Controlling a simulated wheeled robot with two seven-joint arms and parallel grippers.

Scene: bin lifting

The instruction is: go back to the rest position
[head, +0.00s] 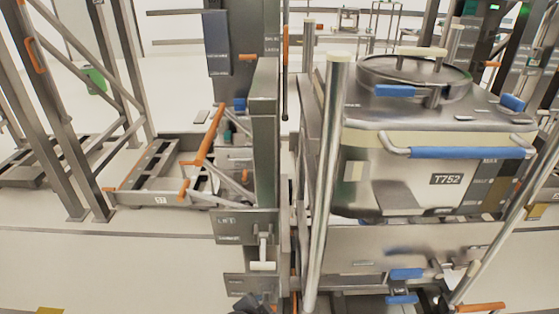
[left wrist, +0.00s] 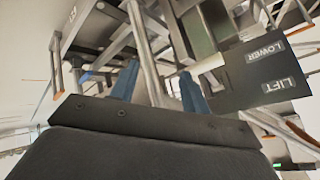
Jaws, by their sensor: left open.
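My left gripper (left wrist: 160,88) is open in the left wrist view, its two blue fingers apart with nothing between them. The dark control panel marked LIFT and LOWER (left wrist: 262,72) is to the right of the fingers, apart from them. In the head view, the LIFT panel (head: 232,222) is on the lift column (head: 264,140), with a pale-tipped lever (head: 263,262) hanging from it. A dark part at the bottom edge below the lever may be mine; its fingers cannot be made out. My right gripper is not in view.
A steel bin marked T752 (head: 365,178), with a round lid and blue handles, sits right of the column behind a slanted steel post (head: 325,190). A low cart frame with an orange handle (head: 203,140) stands to the left. Pale floor (head: 110,260) is open at the front left.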

